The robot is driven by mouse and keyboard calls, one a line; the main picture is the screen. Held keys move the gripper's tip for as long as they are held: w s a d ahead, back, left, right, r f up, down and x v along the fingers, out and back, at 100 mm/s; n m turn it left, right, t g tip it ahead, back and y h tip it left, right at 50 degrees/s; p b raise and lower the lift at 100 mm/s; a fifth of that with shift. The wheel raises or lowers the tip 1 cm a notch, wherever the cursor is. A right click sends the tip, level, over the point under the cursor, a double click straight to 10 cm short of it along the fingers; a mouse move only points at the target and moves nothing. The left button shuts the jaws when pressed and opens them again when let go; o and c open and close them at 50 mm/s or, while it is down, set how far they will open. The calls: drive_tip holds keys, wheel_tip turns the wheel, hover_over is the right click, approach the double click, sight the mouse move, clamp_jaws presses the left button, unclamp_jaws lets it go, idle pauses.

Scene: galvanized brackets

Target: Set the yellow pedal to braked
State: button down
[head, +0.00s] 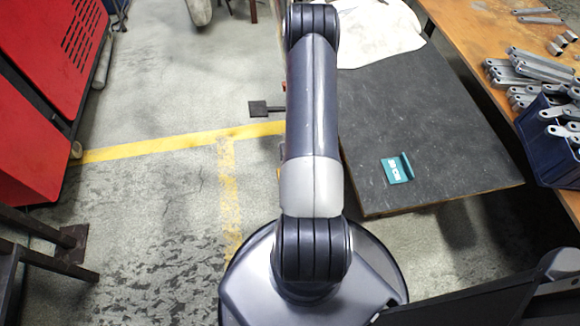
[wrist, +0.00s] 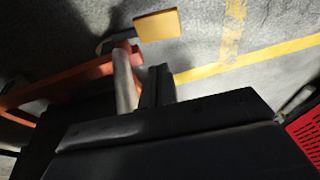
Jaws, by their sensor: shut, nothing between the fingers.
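The yellow pedal (wrist: 157,25) shows in the wrist view at the top, left of centre. It is a flat plate with a dark arm at its left side, over the grey floor. My gripper (wrist: 158,72) points up the wrist picture with its dark fingers together and empty. The fingertips are below the pedal in that picture and appear apart from it. In the head view my arm covers the place beyond it, so I cannot make out the pedal or gripper there. The pedal's exact tilt is hard to tell.
An orange-red frame (wrist: 70,80) and a grey post (wrist: 124,82) are close beside my fingers. A dark table (head: 430,130) with a teal holder (head: 397,168) stands right of my arm. A red cabinet (head: 70,40) is at left. Open floor (head: 165,100) lies between.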

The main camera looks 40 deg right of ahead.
drive_tip(key=b+x, duration=0.2)
drive_tip(key=x, duration=0.2)
drive_tip(key=b+x, duration=0.2)
drive_tip(key=x, duration=0.2)
drive_tip(key=b+x, duration=0.1)
drive_tip(key=x, duration=0.3)
drive_tip(key=shift+s+a+f+b, duration=0.2)
drive_tip(key=shift+a+b, duration=0.1)
drive_tip(key=shift+b, duration=0.1)
drive_tip(key=shift+w+a+f+b, duration=0.1)
drive_tip(key=shift+a+f+b, duration=0.1)
drive_tip(key=shift+f+b, duration=0.4)
drive_tip(key=shift+f, duration=0.15)
